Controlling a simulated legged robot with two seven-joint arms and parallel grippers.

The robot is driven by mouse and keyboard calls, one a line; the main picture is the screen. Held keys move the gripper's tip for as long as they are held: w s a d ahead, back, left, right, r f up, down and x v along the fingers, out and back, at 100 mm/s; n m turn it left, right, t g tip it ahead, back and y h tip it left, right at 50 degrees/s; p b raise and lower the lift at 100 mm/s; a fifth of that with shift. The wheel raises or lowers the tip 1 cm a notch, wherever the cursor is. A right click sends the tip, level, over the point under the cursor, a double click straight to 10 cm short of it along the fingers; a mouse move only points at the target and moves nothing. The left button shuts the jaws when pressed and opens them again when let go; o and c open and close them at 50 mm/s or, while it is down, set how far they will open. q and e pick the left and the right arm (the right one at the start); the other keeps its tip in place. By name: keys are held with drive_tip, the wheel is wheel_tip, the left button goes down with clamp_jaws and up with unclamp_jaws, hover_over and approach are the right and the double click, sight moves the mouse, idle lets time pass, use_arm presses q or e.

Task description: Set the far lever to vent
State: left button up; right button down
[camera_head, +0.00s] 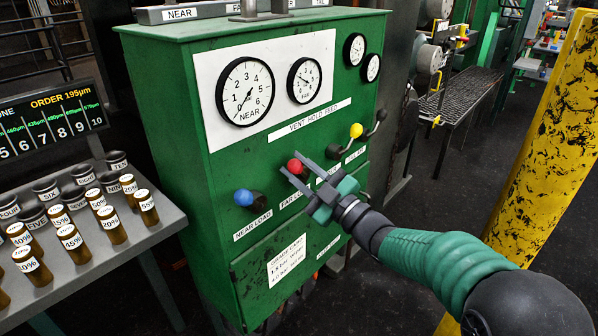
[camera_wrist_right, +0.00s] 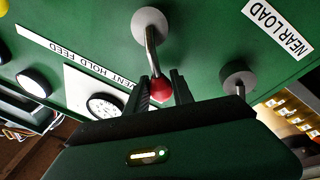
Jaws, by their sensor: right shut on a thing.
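The green control panel (camera_head: 190,160) carries a row of levers under a strip marked VENT HOLD FEED (camera_head: 307,118). The red-knobbed lever (camera_head: 294,166) is above a label that seems to read FAR LOAD. My right gripper (camera_head: 298,170) is shut on the red knob, which its fingers partly cover. In the right wrist view the red knob (camera_wrist_right: 161,91) is between the two fingers (camera_wrist_right: 162,84), and its bent metal rod runs to a round grey pivot (camera_wrist_right: 151,23). The lever's exact setting is hard to tell. My left gripper is not in view.
A blue knob (camera_head: 243,197) is left of the red one, above NEAR LOAD (camera_head: 253,226). A yellow knob (camera_head: 356,130) is to the right. Dials (camera_head: 245,91) sit above. A bottle rack (camera_head: 130,240) stands left; a yellow post (camera_head: 535,130) stands right.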

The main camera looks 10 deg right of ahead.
drive_tip(key=shift+a+f, duration=0.1)
drive_tip(key=c, duration=1.1)
unclamp_jaws()
drive_tip(key=shift+w, duration=0.1)
drive_tip(key=p+v, duration=0.1)
drive_tip(key=v, duration=1.6)
drive_tip(key=shift+p, duration=0.4)
drive_tip(key=shift+w+f, duration=0.1)
